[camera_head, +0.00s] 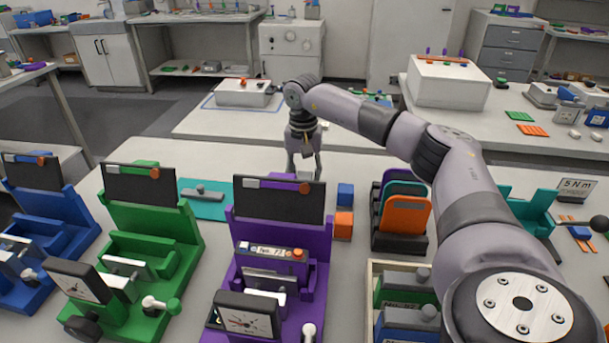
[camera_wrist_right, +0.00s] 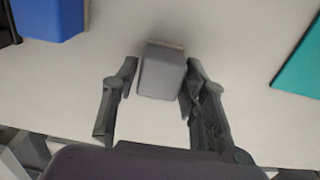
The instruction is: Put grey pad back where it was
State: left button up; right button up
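The grey pad (camera_wrist_right: 162,74) shows as a small grey block in the right wrist view, over the pale bench top. My right gripper (camera_wrist_right: 160,72) has its two fingers on either side of it. A thin gap shows at the left finger; the right fingertip overlaps or lies very close to the pad's edge, and I cannot tell if it touches. In the head view my right gripper (camera_head: 304,168) points down behind the purple cycler (camera_head: 280,232), fingers parted; the pad cannot be made out there. My left gripper is not in view.
A blue cube (camera_head: 345,194) and an orange cube (camera_head: 344,225) stand right of the gripper. A teal mat (camera_head: 215,211) lies to its left. Green (camera_head: 150,240) and blue (camera_head: 45,225) cyclers stand at the left, and a rack (camera_head: 404,240) of coloured plates at the right.

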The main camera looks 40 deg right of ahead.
aim_at(304, 174)
jog(key=shift+o, duration=1.3)
notch_tip(304, 174, up, 12)
jog(key=shift+w+r, duration=0.15)
jog(key=shift+r, duration=0.05)
